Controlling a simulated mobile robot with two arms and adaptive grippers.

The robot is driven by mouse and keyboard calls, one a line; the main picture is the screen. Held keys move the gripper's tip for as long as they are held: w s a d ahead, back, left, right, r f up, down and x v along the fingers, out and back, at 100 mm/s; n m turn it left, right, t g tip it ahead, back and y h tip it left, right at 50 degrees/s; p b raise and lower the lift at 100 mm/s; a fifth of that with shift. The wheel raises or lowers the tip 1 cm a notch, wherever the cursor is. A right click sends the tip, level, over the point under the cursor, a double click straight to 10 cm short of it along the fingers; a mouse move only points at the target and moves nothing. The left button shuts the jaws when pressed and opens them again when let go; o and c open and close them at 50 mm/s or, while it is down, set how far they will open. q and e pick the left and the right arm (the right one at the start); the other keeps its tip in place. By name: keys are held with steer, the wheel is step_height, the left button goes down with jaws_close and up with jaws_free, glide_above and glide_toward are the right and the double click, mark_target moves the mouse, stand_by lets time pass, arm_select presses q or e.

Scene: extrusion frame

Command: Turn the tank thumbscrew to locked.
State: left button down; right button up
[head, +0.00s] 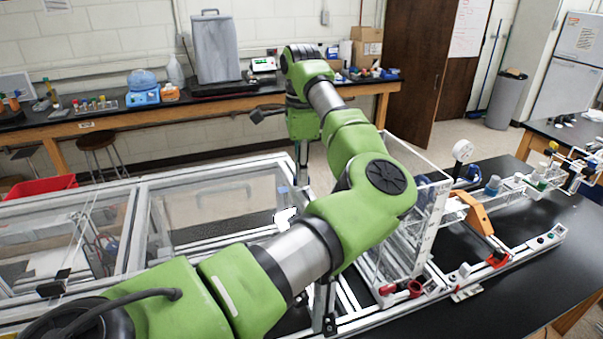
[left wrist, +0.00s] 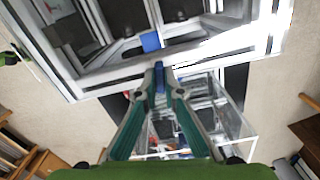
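My left gripper (head: 301,172) points down over the aluminium extrusion frame (head: 140,225), near a small blue piece (head: 283,190) on its rail. In the left wrist view, the teal-padded fingers of the gripper (left wrist: 159,72) converge with their tips together. A blue strip shows at the tips; I cannot tell if it is a held part. The blue piece (left wrist: 150,42) on the rail lies just beyond them. A clear-walled tank (head: 426,220) stands right of my arm, with red knobs (head: 415,288) at its foot. I cannot pick out the thumbscrew for certain. My right gripper is not seen.
The black bench (head: 540,225) at the right carries a rig with an orange bracket (head: 477,212) and a round gauge (head: 462,150). A back bench (head: 200,115) holds a grey container (head: 214,48) and a blue vessel (head: 142,86). Open floor lies between the benches.

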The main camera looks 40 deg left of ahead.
arm_select(q)
steer(key=shift+b, duration=0.3)
steer(key=m+b, duration=0.2)
steer(key=m, duration=0.1)
steer(key=shift+f, duration=0.1)
steer(key=m+b, duration=0.3)
steer(key=m, duration=0.1)
steer(key=m+b, duration=0.2)
steer(key=m, duration=0.2)
steer(key=shift+m, duration=0.4)
steer(key=shift+r+m+b, duration=0.15)
steer(key=shift+m+b, duration=0.25)
steer(key=shift+m, duration=0.55)
steer(key=shift+r+m+b, duration=0.1)
steer(key=shift+m+b, duration=0.3)
steer(key=shift+m, duration=0.55)
